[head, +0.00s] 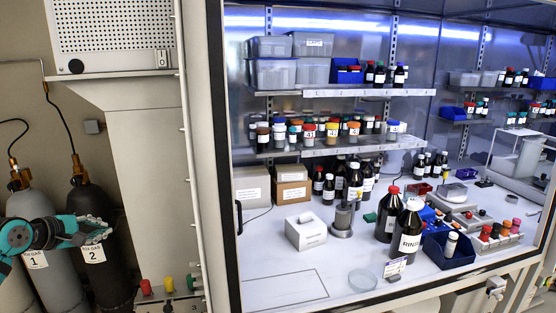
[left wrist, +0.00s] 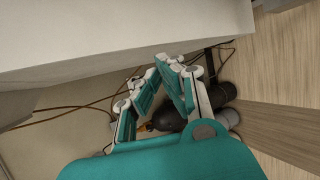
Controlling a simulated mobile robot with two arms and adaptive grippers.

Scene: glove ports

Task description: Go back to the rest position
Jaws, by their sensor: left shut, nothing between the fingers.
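My left gripper (head: 98,231) is at the lower left of the head view, in front of the dark gas cylinder labelled 2 (head: 97,277). It is shut and empty, its fingertips pointing right. In the left wrist view the two teal fingers of my left gripper (left wrist: 160,72) meet at their tips with nothing between them. They lie across the view of a pale wall or panel and thin cables. My right gripper is in neither view.
A grey cylinder labelled 1 (head: 35,270) stands left of cylinder 2. A glass-fronted cabinet with bottles, shelves and a white worktop (head: 265,275) fills the right. Coloured knobs (head: 168,286) show low down beside the cabinet.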

